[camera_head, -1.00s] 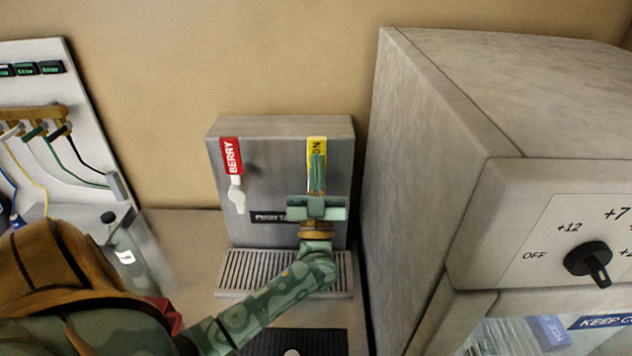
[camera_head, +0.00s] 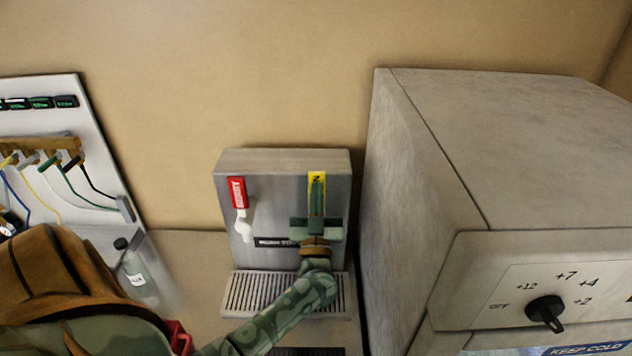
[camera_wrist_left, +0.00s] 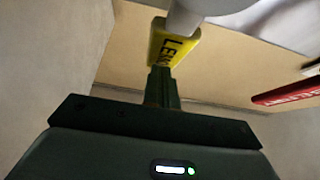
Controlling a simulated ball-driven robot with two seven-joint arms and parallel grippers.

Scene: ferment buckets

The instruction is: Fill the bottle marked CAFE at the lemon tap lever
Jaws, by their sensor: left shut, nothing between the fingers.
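The yellow lemon tap lever (camera_head: 323,182) is on the right of the steel dispenser (camera_head: 279,162). My left gripper (camera_head: 317,183) is shut and empty, with its fingertips in front of the yellow lever. In the left wrist view, the yellow lever (camera_wrist_left: 170,44) is just beyond my shut fingertips (camera_wrist_left: 160,75); I cannot tell whether they touch it. A clear bottle (camera_head: 133,268) with a dark cap and white label stands left of the dispenser; its label is too small to read. My arm hides the lemon spout and part of the drip tray (camera_head: 248,291). My right gripper is out of view.
A red tap lever (camera_head: 237,192) with a white spout is on the dispenser's left; it also shows in the left wrist view (camera_wrist_left: 287,93). A large grey cooler (camera_head: 410,190) with a dial closes off the right. A panel with cables (camera_head: 85,120) stands at the left.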

